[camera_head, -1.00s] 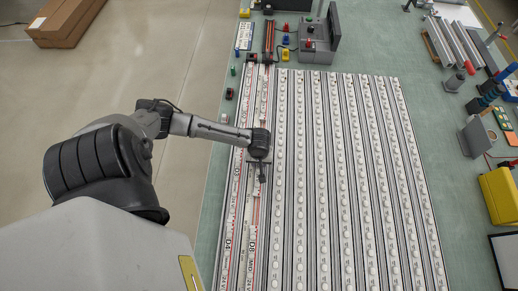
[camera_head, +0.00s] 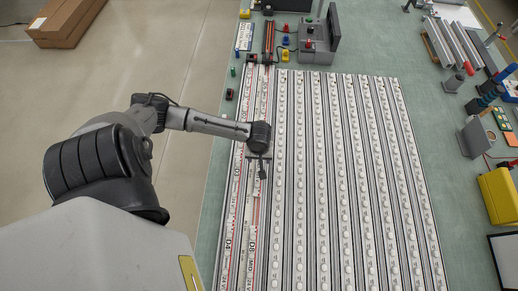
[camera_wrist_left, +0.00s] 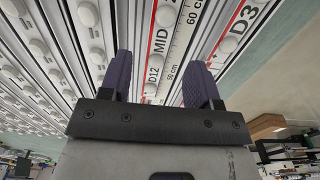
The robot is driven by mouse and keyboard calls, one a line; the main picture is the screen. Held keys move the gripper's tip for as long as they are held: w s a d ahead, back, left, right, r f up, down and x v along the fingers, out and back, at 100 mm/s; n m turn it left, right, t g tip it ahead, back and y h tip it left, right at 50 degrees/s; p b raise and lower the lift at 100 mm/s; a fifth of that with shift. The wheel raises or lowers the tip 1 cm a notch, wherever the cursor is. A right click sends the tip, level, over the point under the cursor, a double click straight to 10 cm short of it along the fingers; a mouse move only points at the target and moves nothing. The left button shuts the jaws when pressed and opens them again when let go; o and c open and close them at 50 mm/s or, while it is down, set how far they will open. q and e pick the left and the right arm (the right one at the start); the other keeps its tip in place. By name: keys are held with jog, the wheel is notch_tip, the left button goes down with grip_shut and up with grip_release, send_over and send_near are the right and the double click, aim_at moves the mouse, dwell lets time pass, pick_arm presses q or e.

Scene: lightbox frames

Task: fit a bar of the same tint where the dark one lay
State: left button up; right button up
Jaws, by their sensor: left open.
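The lightbox frame holds long pale LED bars (camera_head: 321,155) with rows of white domed lenses, side by side. My left gripper (camera_head: 262,170) is over these strips, pointing down. In the left wrist view its two purple fingers (camera_wrist_left: 160,82) are apart, with nothing seen held between them. No dark bar can be made out. My right gripper is out of view.
Behind the frame stand a grey device (camera_head: 318,42), an orange-black tool (camera_head: 268,42) and small coloured parts. At right are metal tubes (camera_head: 452,42), dark bottles (camera_head: 490,95) and a yellow case (camera_head: 498,196). Bare green table runs along the frame's right side.

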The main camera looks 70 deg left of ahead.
pick_arm(q)
notch_tip(320, 180, up, 7)
jog(key=s+d+m+t+h, duration=0.2)
jog(key=s+d+m, duration=0.2)
jog(key=d+m, duration=0.6)
jog(key=s+d+r+m+t+y, duration=0.1)
jog(key=s+d+r+m, duration=0.2)
jog(key=s+d+m, duration=0.1)
jog(key=shift+s+d+r+t+y, duration=0.35)
jog(key=shift+s+d, duration=0.55)
jog(key=shift+s, duration=0.3)
jog(key=shift+r+p, duration=0.1)
jog(key=shift+p, duration=0.25)
notch_tip(320, 180, up, 12)
jog(key=p, duration=1.2)
